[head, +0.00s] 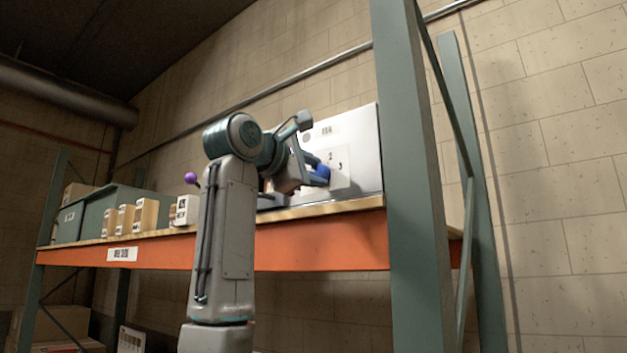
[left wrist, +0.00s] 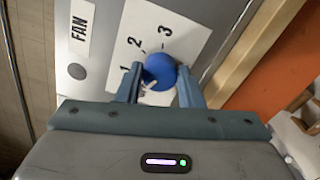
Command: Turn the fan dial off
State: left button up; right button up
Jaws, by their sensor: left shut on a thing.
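The fan panel (head: 358,140) is a light grey box standing on the orange-edged shelf, with a FAN label and a white number plate. In the left wrist view the FAN label (left wrist: 82,22) and the number plate (left wrist: 190,30) with 1, 2 and 3 show clearly. The blue round fan dial (left wrist: 159,68) sits on the plate; in the head view the dial (head: 322,172) shows partly behind my gripper. My left gripper (left wrist: 160,84) is shut on the dial, one finger at each side. The dial's pointer and the off mark cannot be made out. My right gripper is not in view.
The shelf (head: 325,240) has an orange front beam, with a green upright (head: 412,150) right of the panel.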

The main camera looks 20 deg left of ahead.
pick_arm(q)
jog(key=shift+f+n+b, duration=0.1)
jog(key=shift+n+b, duration=0.45)
jog(key=shift+n, duration=0.65)
jog(key=o, duration=1)
jog(key=b+v, duration=0.5)
jog(key=v, duration=0.5)
jog(key=shift+s+a, duration=0.15)
jog(key=shift+s, duration=0.2)
